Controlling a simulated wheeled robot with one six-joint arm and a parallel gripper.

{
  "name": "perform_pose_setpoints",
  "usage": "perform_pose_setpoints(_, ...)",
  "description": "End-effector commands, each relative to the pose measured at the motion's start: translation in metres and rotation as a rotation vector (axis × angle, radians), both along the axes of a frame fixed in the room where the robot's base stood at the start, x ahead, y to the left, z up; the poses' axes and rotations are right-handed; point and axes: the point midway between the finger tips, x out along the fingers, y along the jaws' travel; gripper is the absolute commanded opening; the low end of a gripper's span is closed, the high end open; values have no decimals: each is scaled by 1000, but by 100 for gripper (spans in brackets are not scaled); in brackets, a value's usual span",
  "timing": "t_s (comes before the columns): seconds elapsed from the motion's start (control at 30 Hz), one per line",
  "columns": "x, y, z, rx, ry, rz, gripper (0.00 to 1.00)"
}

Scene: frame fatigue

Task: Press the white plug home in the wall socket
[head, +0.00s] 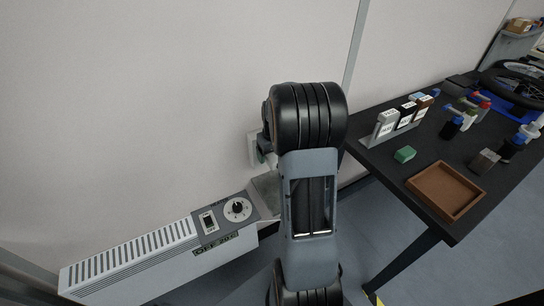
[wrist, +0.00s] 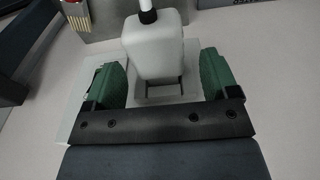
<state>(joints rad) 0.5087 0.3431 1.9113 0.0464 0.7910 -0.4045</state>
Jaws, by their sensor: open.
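In the wrist view the white plug (wrist: 155,45) stands between the two green fingers of my gripper (wrist: 155,82), with its cable leaving at the top. My gripper is open, with a gap between each finger and the plug. The plug's lower end is at the pale wall socket plate (wrist: 75,120); I cannot tell how deep it sits. In the head view the socket plate (head: 253,150) shows only as a sliver beside my arm, and a green finger (head: 265,148) shows in front of it. The plug is hidden there.
A white heater (head: 150,262) with a dial and a switch hangs on the wall at lower left, close below my gripper. A dark table (head: 400,220) at right holds a brown tray (head: 445,190), a green block (head: 405,154) and several small items. The wall at left is clear.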

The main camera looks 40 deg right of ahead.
Motion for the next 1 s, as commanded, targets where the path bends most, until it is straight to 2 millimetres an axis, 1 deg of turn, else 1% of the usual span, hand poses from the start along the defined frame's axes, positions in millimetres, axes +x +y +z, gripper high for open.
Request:
perform_pose_setpoints(0.03,-1,0,12,-2,-4,-1,80)
perform_pose_setpoints(0.2,-5,0,47,-2,-4,-1,80)
perform_pose_setpoints(0.4,-9,0,84,-1,-2,-2,80)
perform_pose_setpoints(0.5,-11,1,98,-1,0,-2,80)
perform_pose_setpoints(0.7,-13,1,115,-1,1,-2,80)
perform_pose_setpoints(1.0,-13,2,119,0,2,-1,80)
